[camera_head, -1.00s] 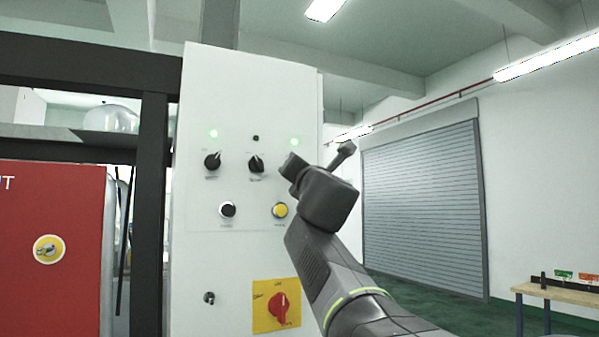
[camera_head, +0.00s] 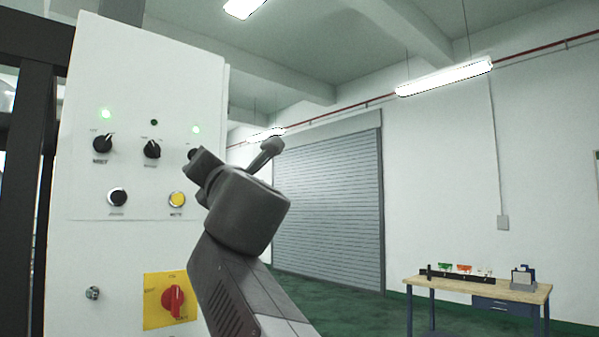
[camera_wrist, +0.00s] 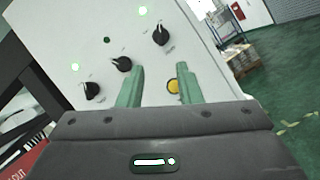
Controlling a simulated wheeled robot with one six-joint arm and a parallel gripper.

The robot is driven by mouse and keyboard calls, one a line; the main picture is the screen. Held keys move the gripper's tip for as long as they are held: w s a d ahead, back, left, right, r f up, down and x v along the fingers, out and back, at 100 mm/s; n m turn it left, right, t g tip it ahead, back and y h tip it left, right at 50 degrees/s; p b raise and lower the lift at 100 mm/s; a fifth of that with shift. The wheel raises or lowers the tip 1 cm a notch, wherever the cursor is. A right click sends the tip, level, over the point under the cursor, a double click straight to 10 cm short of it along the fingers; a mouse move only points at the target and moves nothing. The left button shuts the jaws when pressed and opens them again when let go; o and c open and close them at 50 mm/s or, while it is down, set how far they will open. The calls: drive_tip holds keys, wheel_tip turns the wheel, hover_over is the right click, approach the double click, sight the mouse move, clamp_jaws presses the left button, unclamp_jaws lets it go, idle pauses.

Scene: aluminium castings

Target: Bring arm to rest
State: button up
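My arm (camera_head: 246,212) rises in the head view in front of the right part of a white control panel (camera_head: 135,245). Its dark grey wrist is bent over near the panel's right edge. In the wrist view my gripper (camera_wrist: 160,68) has two green fingers standing apart with nothing between them. The fingers point toward the panel face, which also shows in the wrist view (camera_wrist: 85,35). I cannot tell the exact gap to the panel. The fingertips are not clear in the head view.
The panel carries black knobs (camera_head: 103,144), a yellow button (camera_head: 177,200), a red rotary switch (camera_head: 173,300) and lit green lamps (camera_head: 106,113). A workbench (camera_head: 470,289) with small items stands at right. A grey roller shutter (camera_head: 335,205) is behind. Green floor between looks clear.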

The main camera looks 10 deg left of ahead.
drive_tip(key=shift+w+a, duration=0.1)
drive_tip(key=p+x, duration=0.3)
drive_tip(key=x, duration=1)
drive_tip(key=shift+w, duration=0.3)
drive_tip(key=shift+r, duration=0.1)
